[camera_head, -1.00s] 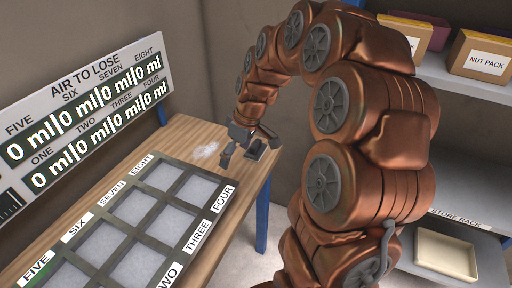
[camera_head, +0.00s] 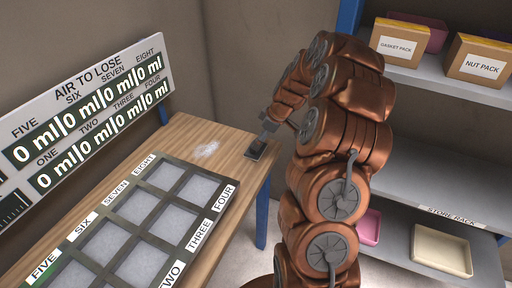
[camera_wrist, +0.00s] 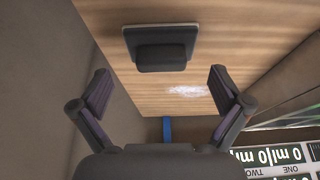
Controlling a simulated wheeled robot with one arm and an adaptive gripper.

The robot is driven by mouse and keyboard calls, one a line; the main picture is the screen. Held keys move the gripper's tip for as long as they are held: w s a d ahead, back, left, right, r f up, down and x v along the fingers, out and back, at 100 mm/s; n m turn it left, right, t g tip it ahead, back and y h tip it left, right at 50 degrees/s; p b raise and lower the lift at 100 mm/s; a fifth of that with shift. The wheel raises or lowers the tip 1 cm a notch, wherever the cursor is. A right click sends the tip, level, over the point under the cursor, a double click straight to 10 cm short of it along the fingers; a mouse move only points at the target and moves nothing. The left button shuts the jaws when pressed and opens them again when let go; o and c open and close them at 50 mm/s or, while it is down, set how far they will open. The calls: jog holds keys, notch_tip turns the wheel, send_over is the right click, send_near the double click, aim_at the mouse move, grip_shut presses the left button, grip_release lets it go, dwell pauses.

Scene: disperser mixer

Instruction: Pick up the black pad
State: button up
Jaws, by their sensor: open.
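The black pad (camera_wrist: 160,45) lies on the wooden table in the wrist view: a dark flat plate with a raised block on it. In the head view the pad (camera_head: 256,151) is near the table's far right corner. My gripper (camera_wrist: 160,80) is open, its two dark fingers spread wide on either side of the pad's block in the picture. The fingers look short of the pad, and nothing is between them. In the head view my gripper (camera_head: 268,128) is just above and behind the pad, partly overlapping it.
A grid tray (camera_head: 232,198) with numbered compartments and a display board (camera_head: 90,100) stand on the table (camera_head: 215,139). A pale smear (camera_head: 207,149) lies left of the pad. A shelf rack (camera_head: 430,185) with boxes stands at right, a wall behind.

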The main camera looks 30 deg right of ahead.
aim_at(250, 153)
jog(key=shift+w+a+f+p, duration=0.15)
jog(key=shift+w+f+p, duration=0.1)
jog(key=shift+p, duration=0.1)
jog(key=shift+p+x, duration=1.05)
jog(key=shift+x, duration=1.1)
jog(key=shift+w+a+r, duration=0.1)
jog(key=shift+a, duration=0.1)
jog(key=c, duration=1)
jog(key=shift+c, duration=0.4)
